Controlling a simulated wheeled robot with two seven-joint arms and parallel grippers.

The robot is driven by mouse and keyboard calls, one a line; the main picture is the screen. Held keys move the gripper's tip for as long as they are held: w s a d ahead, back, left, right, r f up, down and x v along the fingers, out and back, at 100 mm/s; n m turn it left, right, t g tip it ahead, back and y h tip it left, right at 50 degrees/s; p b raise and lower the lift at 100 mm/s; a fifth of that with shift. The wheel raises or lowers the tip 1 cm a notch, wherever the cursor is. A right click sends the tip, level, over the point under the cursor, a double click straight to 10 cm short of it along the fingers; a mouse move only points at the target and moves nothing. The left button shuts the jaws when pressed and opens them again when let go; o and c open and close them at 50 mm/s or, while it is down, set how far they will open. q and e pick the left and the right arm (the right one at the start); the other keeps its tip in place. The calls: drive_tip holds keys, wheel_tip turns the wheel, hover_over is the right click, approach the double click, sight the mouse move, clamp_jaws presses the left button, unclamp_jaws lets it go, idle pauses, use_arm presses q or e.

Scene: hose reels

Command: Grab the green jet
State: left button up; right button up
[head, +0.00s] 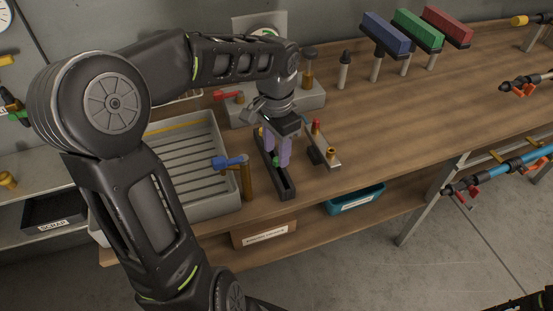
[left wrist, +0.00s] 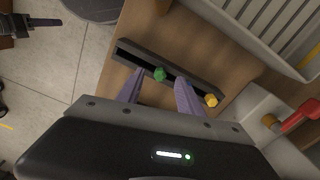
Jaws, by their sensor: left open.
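The green jet (left wrist: 160,73) is a small round green piece in a long dark slotted holder (left wrist: 130,50) on the workbench. In the head view it shows as a bit of green (head: 276,161) beside the fingers. My left gripper (left wrist: 159,78) is open, its two purple fingers reaching down over the holder with one on either side of the green jet. I cannot tell whether they touch it. A yellow piece (left wrist: 211,100) sits at one end of the holder. At the head view's lower right edge is a dark part (head: 522,303), possibly of my right arm; its jaws cannot be made out.
A grey ribbed tray (head: 215,130) stands left of the holder, with a blue-handled tool (head: 246,178) at its near corner. A small plate with red and brass pieces (head: 322,148) lies right. Blue (head: 385,34), green (head: 418,30) and red (head: 448,25) blocks stand behind. The bench's middle right is clear.

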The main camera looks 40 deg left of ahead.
use_arm(q)
wheel_tip(320, 180, down, 2)
drive_tip(key=shift+c, duration=0.5)
clamp_jaws()
idle(0.4)
